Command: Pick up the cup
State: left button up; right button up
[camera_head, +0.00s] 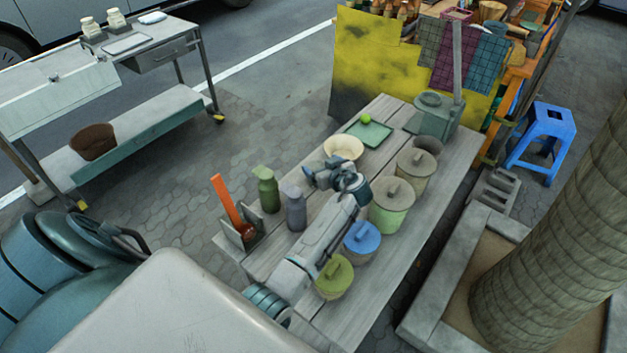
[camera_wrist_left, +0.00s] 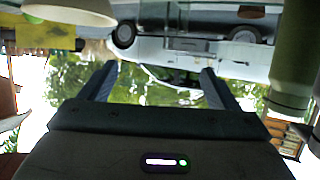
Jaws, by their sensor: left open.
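No thing is plainly a cup. A dark grey-green open vessel (camera_head: 428,146) stands behind the lidded pots on the wooden table and may be the cup; the pot in front partly hides it. My left gripper (camera_head: 310,178) is over the table, near the cream bowl (camera_head: 343,148) and the bottles. Its open, empty fingers also show in the left wrist view (camera_wrist_left: 158,82). There, part of the cream bowl (camera_wrist_left: 75,10) shows at the top left and a green bottle (camera_wrist_left: 293,50) at the right. My right gripper is not seen.
Several lidded pots, such as the pale green one (camera_head: 390,210) and blue one (camera_head: 361,240), line the table's right side. A green bottle (camera_head: 266,190), a grey bottle (camera_head: 295,210) and a holder with an orange tool (camera_head: 228,205) stand left. A green tray (camera_head: 368,133) lies at the back.

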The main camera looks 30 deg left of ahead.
aim_at(311, 165)
pick_arm(q)
jog(key=f+b, duration=0.2)
jog(key=f, duration=0.1)
jog(key=shift+a+f, duration=0.2)
jog(key=shift+w+a+f, duration=0.1)
jog(key=shift+w, duration=0.05)
jog(key=shift+w+a+f, duration=0.1)
jog(key=shift+w+a, duration=0.2)
jog(key=shift+a, duration=0.2)
jog(key=shift+w+a+f+p, duration=0.15)
jog(key=shift+a+p, duration=0.15)
jog(key=shift+p, duration=0.05)
jog(key=p+x, duration=0.2)
jog(key=x, duration=0.2)
jog(key=shift+w+f, duration=0.1)
jog(key=shift+f, duration=0.15)
jog(key=shift+w+a+f, duration=0.2)
jog(key=shift+a+f, duration=0.1)
jog(key=shift+a, duration=0.05)
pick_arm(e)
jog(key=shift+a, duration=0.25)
pick_arm(q)
jog(key=shift+c, duration=0.4)
